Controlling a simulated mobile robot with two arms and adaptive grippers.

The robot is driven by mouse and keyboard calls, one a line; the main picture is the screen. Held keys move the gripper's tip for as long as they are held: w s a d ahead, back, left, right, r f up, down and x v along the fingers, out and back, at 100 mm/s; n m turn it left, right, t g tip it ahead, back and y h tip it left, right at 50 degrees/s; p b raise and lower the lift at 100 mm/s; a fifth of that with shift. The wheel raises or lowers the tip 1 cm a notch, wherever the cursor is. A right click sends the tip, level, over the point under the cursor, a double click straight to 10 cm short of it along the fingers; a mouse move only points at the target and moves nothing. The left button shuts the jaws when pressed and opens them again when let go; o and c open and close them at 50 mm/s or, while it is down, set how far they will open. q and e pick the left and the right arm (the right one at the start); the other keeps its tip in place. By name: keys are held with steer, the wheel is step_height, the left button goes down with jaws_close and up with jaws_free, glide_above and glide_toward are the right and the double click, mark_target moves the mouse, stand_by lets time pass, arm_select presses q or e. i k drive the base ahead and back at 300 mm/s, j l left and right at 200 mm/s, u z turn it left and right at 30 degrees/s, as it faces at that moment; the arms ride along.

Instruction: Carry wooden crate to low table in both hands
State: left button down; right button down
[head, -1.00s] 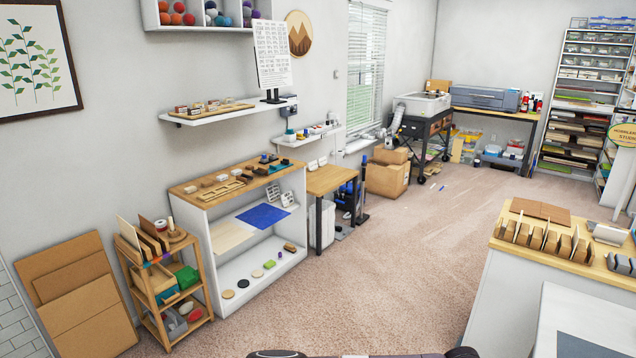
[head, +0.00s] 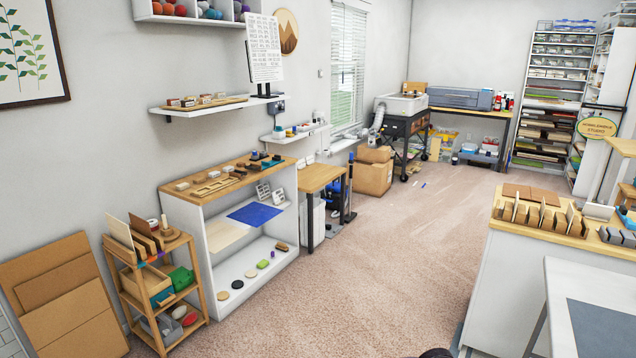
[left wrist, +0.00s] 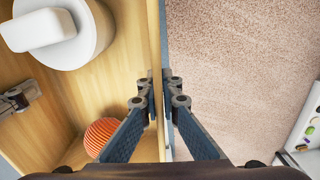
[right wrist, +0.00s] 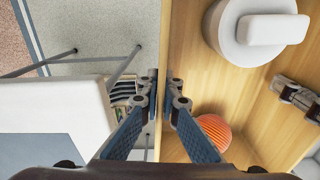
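The wooden crate shows from inside in both wrist views. In the left wrist view its wall (left wrist: 154,40) runs between the fingers of my left gripper (left wrist: 162,98), which is shut on it. In the right wrist view the opposite wall (right wrist: 168,40) sits between the fingers of my right gripper (right wrist: 160,98), also shut on it. Inside lie a white round object (left wrist: 65,30), an orange ribbed ball (left wrist: 103,135) and a partly seen dark metal piece (left wrist: 15,95). The head view does not show the crate. I cannot tell which table is the low table.
A white table with a grey top panel (head: 605,325) stands at lower right; its white surface (right wrist: 60,100) also shows beside the crate. A wood-topped counter (head: 490,280) is behind it. A wooden rack (head: 158,300) and shelf unit (head: 215,255) line the left. Carpet (head: 370,260) between is clear.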

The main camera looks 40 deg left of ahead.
mark_target(325, 173)
steer(key=u, duration=0.6)
steer(key=i+u, duration=0.25)
steer(key=i, duration=6.45)
steer(key=j, duration=0.1)
